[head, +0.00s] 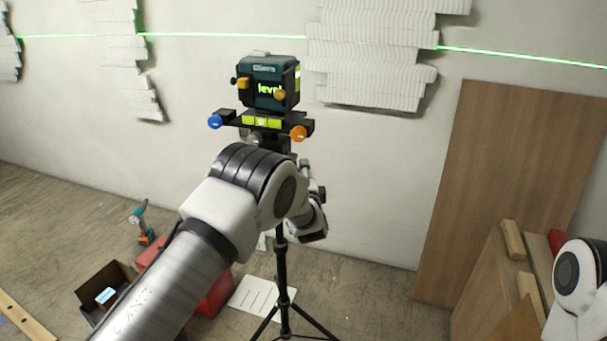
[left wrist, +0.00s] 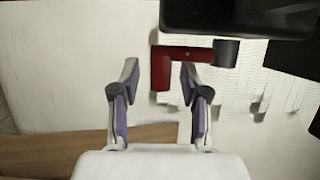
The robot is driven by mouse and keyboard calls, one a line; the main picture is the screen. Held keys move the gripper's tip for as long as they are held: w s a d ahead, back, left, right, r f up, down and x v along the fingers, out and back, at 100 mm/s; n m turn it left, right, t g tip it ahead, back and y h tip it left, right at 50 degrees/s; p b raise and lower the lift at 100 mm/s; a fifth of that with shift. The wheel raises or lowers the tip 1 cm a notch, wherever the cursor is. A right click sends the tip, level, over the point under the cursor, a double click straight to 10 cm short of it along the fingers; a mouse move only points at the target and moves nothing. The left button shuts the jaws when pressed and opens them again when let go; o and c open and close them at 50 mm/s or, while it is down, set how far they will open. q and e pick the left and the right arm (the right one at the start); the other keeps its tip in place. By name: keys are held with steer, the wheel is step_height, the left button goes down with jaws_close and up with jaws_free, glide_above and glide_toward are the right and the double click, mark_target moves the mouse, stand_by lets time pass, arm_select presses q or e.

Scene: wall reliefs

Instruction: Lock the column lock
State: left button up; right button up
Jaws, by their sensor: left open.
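The laser level (head: 269,83), a dark green box with a lit "level" display, stands on a black tripod (head: 281,275). In the left wrist view a red L-shaped lever (left wrist: 180,54), which looks like the column lock, joins a dark round knob (left wrist: 226,53). My left gripper (left wrist: 159,82) is open and empty. The lever lies just ahead of its fingertips, with its bent end between them in the picture; I cannot tell whether they touch. In the head view my left arm hides the lever and most of the gripper. My right gripper is out of view.
Blue and orange knobs (head: 298,133) stick out below the level. A drill (head: 141,222), an open box (head: 104,290) and a red case (head: 214,296) lie on the floor. Wooden boards (head: 500,190) lean at the right. White wall reliefs (head: 370,55) hang behind, crossed by a green laser line.

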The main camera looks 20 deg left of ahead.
arm_select(q)
steer(key=shift+w, duration=0.15)
jaws_close()
steer(key=s+r+g+p, duration=0.1)
steer(key=p, duration=0.3)
steer(key=shift+m+g+h, duration=0.3)
steer(key=shift+g, duration=0.1)
steer(key=shift+s+f+g+p, duration=0.15)
steer(key=shift+f+g+p, duration=0.15)
steer(key=shift+f, duration=0.3)
jaws_free()
